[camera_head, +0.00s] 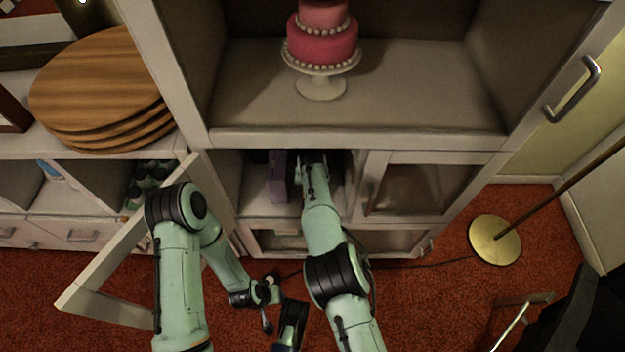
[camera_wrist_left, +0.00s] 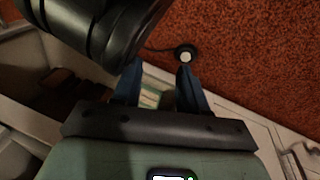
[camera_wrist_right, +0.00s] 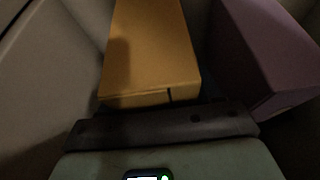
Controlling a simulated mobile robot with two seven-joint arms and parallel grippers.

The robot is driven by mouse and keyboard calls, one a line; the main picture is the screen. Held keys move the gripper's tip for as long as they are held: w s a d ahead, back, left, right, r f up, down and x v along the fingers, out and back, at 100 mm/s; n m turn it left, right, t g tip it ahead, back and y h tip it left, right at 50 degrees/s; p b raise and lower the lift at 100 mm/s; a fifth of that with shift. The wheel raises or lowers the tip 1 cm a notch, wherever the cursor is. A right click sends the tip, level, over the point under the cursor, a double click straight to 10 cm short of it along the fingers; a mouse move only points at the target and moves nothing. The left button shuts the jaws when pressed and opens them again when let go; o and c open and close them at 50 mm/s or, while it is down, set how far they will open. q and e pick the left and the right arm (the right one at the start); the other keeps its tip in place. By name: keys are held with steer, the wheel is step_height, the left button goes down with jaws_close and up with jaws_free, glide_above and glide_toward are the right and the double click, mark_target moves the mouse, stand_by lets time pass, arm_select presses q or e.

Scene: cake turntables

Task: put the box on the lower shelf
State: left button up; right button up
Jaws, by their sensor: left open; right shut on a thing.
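An orange-yellow box (camera_wrist_right: 150,50) fills the middle of the right wrist view, directly in front of my right gripper. My right gripper (camera_head: 312,168) reaches into the cabinet compartment under the cake and is shut on this box. In the head view the gripper and the shadow hide most of the box. A purple box (camera_head: 277,177) stands upright just left of the gripper; it also shows in the right wrist view (camera_wrist_right: 264,52). The lower shelf (camera_head: 283,241) lies under that compartment, mostly behind my arms. My left gripper (camera_wrist_left: 160,88) is open and empty, low in front of the cabinet.
A cabinet door (camera_head: 92,282) stands open at the left. A glass door (camera_head: 415,188) is beside the right gripper's compartment. A pink cake (camera_head: 322,45) on a stand sits on the shelf above. A brass lamp base (camera_head: 494,240) stands on the red carpet at the right.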

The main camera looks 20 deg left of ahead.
steer(key=shift+r, duration=0.1)
steer(key=o, duration=1.3)
arm_select(q)
steer(key=shift+s+f, duration=0.1)
steer(key=shift+s, duration=0.05)
step_height(320, 180, up, 6)
steer(key=s+d+p, duration=0.1)
steer(key=d+p, duration=0.2)
steer(key=p, duration=0.1)
steer(key=shift+m+h, duration=0.3)
arm_select(e)
steer(key=s+d, duration=0.1)
steer(key=s, duration=0.3)
steer(key=s+d, duration=0.1)
steer(key=s, duration=0.3)
steer(key=s+d+r, duration=0.1)
steer(key=s, duration=0.3)
steer(key=shift+d, duration=0.2)
